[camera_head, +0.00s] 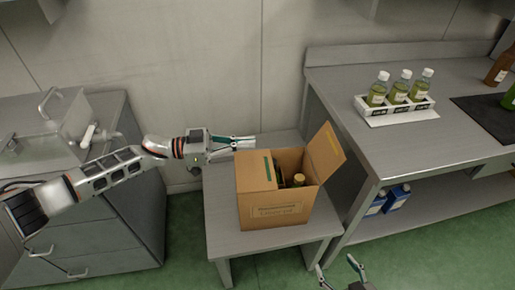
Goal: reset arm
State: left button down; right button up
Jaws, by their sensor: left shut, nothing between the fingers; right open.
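My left gripper (238,143) is shut and empty. Its arm comes in from the left, and its fingers reach to just above the back left of an open cardboard box (262,212); I cannot tell whether they touch it. My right gripper (338,275) shows at the bottom edge, right of the box. Its fingers are apart with nothing between them, and most of its arm is out of view. At least one bottle (298,180) with a gold cap stands inside the box, and the flaps partly hide the inside.
The box stands on a low metal table (222,222). A higher steel counter (345,95) at the right bears a white rack (376,119) with three bottles. A dark mat (478,112) lies beside it. Blue containers (397,196) stand on its lower shelf. A metal cabinet (140,235) is at the left.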

pick_arm(q)
jog(key=d+n+t+y, duration=0.1)
jog(key=d+t, duration=0.4)
jog(key=s+a+f+n+t+y, duration=0.3)
jog(key=a+n+y, duration=0.1)
jog(key=a+y, duration=0.35)
jog(key=s+a+f+n+t+y, duration=0.2)
jog(key=s+a+n+y, duration=0.15)
jog(key=a+y, duration=0.4)
jog(key=s+a+f+g+y, duration=0.3)
jog(key=s+a, duration=0.6)
jog(key=s, duration=0.1)
jog(key=s+a+f+g+y, duration=0.3)
jog(key=s+a+g, duration=0.1)
jog(key=s+a, duration=0.5)
jog(key=w+d+f+n+t+h, duration=0.1)
jog(key=d+f+t+h, duration=0.3)
jog(key=d+f, duration=1)
jog(key=d+n+h, duration=0.1)
jog(key=d+h, duration=0.1)
jog(key=h, duration=0.1)
jog(key=shift+w+n, duration=0.35)
